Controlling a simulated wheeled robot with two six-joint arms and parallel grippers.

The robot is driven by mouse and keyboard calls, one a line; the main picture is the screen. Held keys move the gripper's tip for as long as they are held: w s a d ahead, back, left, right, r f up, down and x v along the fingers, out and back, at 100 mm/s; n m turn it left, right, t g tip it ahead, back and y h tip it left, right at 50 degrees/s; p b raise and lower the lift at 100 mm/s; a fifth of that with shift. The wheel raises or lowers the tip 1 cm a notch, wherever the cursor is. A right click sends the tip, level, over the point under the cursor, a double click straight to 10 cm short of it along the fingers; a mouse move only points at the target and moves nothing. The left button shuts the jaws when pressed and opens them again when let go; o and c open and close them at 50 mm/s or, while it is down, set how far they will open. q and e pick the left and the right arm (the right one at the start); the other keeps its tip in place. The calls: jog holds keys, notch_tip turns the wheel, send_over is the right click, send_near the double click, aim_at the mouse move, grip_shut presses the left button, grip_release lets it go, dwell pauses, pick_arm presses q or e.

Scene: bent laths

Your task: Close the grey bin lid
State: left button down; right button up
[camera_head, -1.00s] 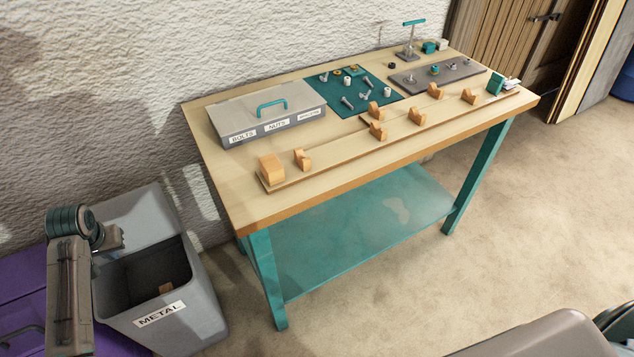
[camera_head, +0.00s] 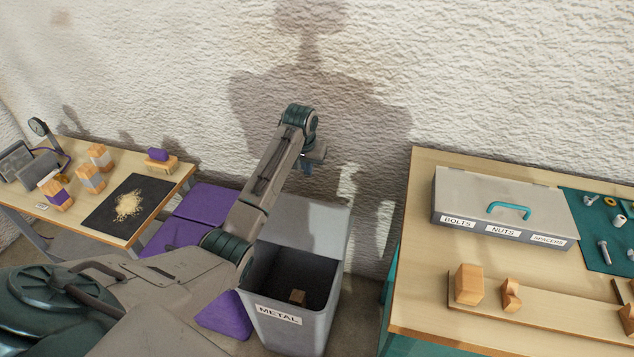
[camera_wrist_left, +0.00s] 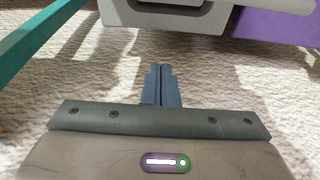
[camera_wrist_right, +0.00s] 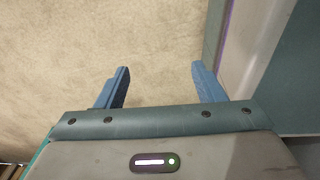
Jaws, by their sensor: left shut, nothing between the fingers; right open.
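The grey bin (camera_head: 288,328) with the METAL label stands on the floor between a purple bin and the workbench. My left gripper (camera_head: 307,168) appears above the lid's upper edge in the head view. In the left wrist view it is shut and empty (camera_wrist_left: 160,68), pointing toward a grey part (camera_wrist_left: 170,14) at the top, with a gap between. My right gripper (camera_wrist_right: 160,70) is open and empty over bare floor. It is outside the head view.
The purple bin (camera_head: 205,204) is left of the grey one, partly behind my left arm. The workbench (camera_head: 425,300) with a closed grey box (camera_head: 500,205) is at right. A table with a black mat (camera_head: 125,207) is at far left. The rough wall is close behind.

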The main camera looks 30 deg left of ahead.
pick_arm(q)
notch_tip(320, 180, down, 9)
jog(key=s+p, duration=0.1)
jog(key=p, duration=0.1)
jog(key=shift+s+d, duration=0.15)
jog(key=shift+d, duration=0.05)
pick_arm(e)
jog(key=shift+s+r, duration=0.7)
jog(key=shift+s, duration=0.2)
jog(key=shift+w, duration=0.1)
pick_arm(q)
jog(key=shift+p, duration=0.3)
pick_arm(e)
jog(key=shift+r, duration=0.1)
